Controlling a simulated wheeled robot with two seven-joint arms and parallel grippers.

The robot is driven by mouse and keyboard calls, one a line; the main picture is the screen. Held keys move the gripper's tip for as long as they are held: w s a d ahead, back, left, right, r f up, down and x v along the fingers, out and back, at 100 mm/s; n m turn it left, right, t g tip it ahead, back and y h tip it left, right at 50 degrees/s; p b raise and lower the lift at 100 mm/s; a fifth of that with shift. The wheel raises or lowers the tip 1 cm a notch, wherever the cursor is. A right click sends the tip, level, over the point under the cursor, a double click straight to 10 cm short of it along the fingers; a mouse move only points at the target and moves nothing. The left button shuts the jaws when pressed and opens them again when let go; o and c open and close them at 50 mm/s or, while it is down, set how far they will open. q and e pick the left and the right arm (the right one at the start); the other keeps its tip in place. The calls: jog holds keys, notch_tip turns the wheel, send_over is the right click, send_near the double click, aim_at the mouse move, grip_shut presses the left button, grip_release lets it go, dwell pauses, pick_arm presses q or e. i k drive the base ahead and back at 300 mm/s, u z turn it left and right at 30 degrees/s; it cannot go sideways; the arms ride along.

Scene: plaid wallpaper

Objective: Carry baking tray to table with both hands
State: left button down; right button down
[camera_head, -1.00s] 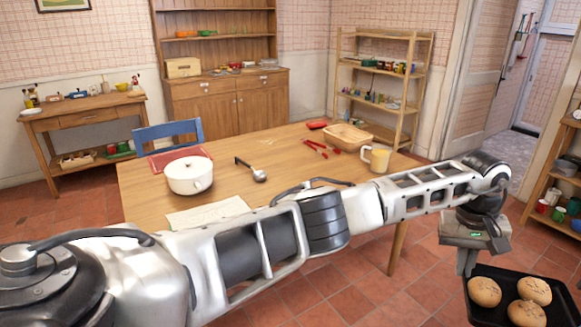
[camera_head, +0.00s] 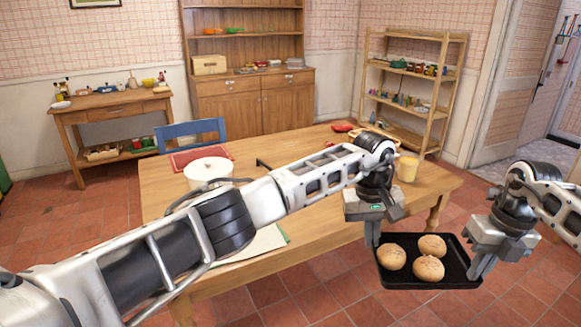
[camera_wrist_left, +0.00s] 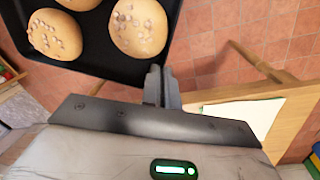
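A black baking tray (camera_head: 458,258) carries three round buns (camera_head: 391,256) and hangs in the air in front of the table's right part. My left gripper (camera_head: 374,238) is shut on the tray's left edge. In the left wrist view its fingers (camera_wrist_left: 162,86) close together at the rim of the tray (camera_wrist_left: 90,56). My right gripper (camera_head: 478,266) is at the tray's right edge and appears shut on it. The wooden table (camera_head: 162,192) stands behind the tray; my left arm hides part of its top.
On the table are a white pot (camera_head: 208,169), a red tray (camera_head: 186,158), a yellow mug (camera_head: 407,169) and a white sheet (camera_head: 262,243) at the front. A blue chair (camera_head: 190,134) stands behind. Tiled floor is free at the right.

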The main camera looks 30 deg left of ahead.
aim_at(340, 201)
jog(key=i, duration=1.7)
jog(key=u, duration=1)
